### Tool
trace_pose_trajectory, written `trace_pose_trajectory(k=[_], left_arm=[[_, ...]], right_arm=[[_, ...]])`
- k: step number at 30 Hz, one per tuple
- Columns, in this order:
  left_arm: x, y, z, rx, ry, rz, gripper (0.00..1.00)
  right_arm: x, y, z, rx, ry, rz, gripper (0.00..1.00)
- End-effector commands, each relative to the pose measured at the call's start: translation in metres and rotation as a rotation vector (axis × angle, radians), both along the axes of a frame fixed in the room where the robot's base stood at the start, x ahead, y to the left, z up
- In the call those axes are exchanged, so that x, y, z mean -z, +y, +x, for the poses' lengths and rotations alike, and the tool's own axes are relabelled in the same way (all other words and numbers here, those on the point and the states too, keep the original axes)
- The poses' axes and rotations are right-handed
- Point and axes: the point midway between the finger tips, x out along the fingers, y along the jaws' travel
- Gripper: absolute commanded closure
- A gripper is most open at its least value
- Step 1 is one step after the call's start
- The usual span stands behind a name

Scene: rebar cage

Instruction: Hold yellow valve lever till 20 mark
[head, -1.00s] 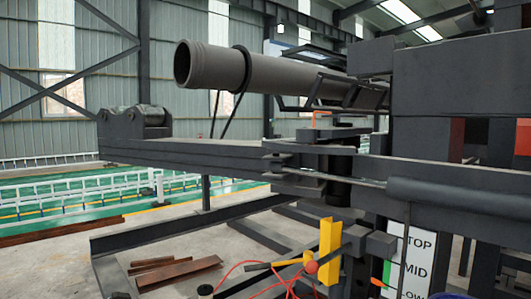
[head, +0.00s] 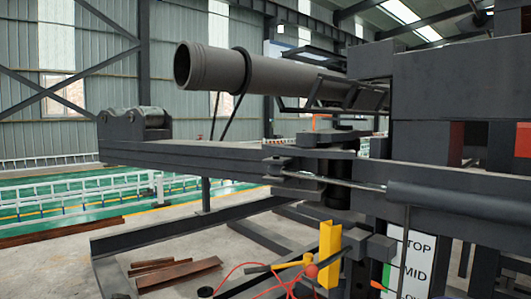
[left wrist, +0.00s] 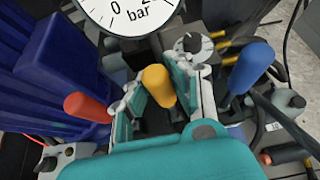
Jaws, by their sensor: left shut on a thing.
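In the left wrist view, the yellow valve lever (left wrist: 158,84) stands between the teal-padded fingers of my left gripper (left wrist: 156,95). My left gripper is shut on the yellow lever's knob. A pressure gauge (left wrist: 130,14) marked "bar" is cut off by the top edge; 0 and 2 show, but I see no needle and no 20 mark. My right gripper is in neither view, and the left gripper does not show in the head view.
A red lever (left wrist: 87,107) stands left of my left gripper and a blue lever (left wrist: 250,66) stands right of it.

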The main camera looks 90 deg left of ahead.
Motion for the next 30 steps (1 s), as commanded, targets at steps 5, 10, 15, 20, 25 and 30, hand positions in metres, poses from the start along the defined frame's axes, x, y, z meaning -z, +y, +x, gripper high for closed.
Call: trace_pose_trajectory(k=[5,10,15,20,25,30], left_arm=[[-0.002,0.004,0.002,0.000,0.029,-0.013,1.00],[0.000,0.004,0.003,-0.001,0.035,-0.018,1.00],[0.001,0.004,0.003,-0.001,0.035,-0.018,1.00],[-0.002,0.006,0.005,-0.002,0.043,-0.024,1.00],[-0.002,0.009,0.009,-0.002,0.076,-0.049,1.00],[0.000,0.011,0.011,-0.002,0.096,-0.064,1.00]], right_arm=[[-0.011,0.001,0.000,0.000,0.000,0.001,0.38],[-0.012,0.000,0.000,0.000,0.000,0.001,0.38],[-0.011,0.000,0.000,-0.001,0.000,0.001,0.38],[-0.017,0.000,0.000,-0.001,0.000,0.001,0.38],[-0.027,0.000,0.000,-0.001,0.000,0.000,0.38],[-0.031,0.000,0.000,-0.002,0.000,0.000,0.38]])
